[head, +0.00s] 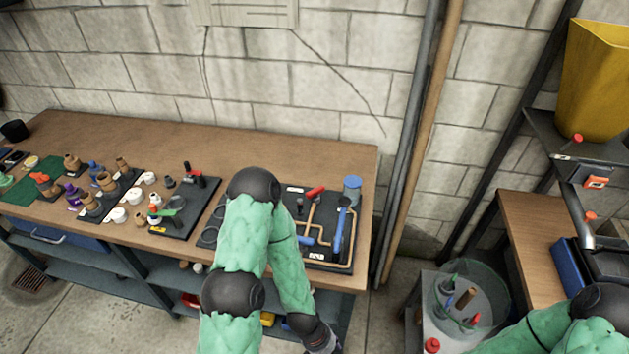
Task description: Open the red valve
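A black board with copper and blue pipes (325,256) lies at the right end of the wooden workbench. A red valve handle (316,191) sits at its upper part, by the copper pipe. Another red handle (194,172) is on a second black board further left. I cannot tell from this view whether either valve is open or shut. My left arm, in green covering, bends over the bench front and hides part of the pipe board. Its wrist points down at the bottom edge, and its gripper is not in view. My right arm enters at bottom right; its gripper is out of view.
Fittings and caps crowd the bench's left half (97,185). A blue cylinder (352,189) stands at the pipe board's corner. A clear round container (468,298) with tools stands at right, below a yellow hopper (598,75). Vertical pipes (415,140) run up the wall beside the bench.

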